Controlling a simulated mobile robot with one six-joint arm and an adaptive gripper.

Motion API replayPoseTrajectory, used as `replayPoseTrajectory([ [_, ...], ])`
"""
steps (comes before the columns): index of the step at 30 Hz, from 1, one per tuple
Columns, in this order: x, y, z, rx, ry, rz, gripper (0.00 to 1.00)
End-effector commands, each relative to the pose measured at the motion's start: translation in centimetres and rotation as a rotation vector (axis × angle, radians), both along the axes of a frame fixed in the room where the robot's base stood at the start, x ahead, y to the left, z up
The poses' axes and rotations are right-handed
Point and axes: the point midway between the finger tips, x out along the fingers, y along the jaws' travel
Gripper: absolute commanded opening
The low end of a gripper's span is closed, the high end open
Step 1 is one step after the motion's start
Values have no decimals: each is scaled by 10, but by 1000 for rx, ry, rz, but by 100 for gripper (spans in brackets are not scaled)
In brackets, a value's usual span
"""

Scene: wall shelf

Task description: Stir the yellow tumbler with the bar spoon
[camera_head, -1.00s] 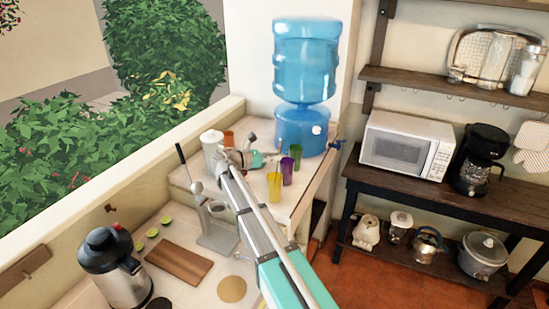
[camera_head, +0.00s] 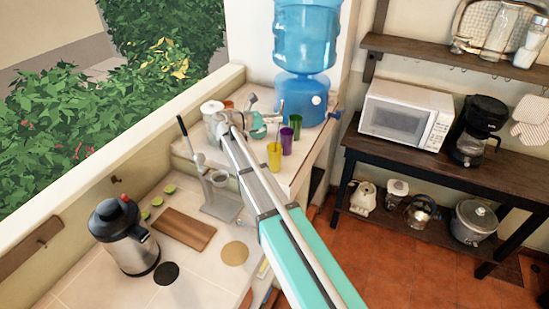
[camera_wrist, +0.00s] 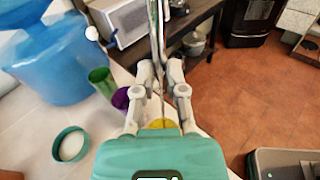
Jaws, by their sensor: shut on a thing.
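The yellow tumbler (camera_head: 274,156) stands near the front edge of the white counter. My gripper (camera_head: 270,118) is above and slightly left of it in the head view. In the wrist view, my gripper (camera_wrist: 160,88) is shut on the thin metal bar spoon (camera_wrist: 158,35), which is roughly upright. The spoon also shows as a thin line (camera_head: 281,106) above the tumbler in the head view. Part of the yellow tumbler (camera_wrist: 160,123) shows below the fingers, largely hidden by my gripper. I cannot tell whether the spoon's tip is inside it.
The purple tumbler (camera_head: 286,142) and green tumbler (camera_head: 295,124) stand close behind the yellow one. The blue water dispenser (camera_head: 300,100) is at the back. A white pot (camera_head: 211,112) and an orange cup (camera_head: 229,105) are left.

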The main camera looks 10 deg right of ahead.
Motion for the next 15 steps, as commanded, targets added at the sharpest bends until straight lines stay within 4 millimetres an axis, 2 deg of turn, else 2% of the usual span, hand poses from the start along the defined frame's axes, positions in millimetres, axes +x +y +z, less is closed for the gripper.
replayPoseTrajectory([
  [15, -2, -3, 32, 0, 0, 0, 0],
])
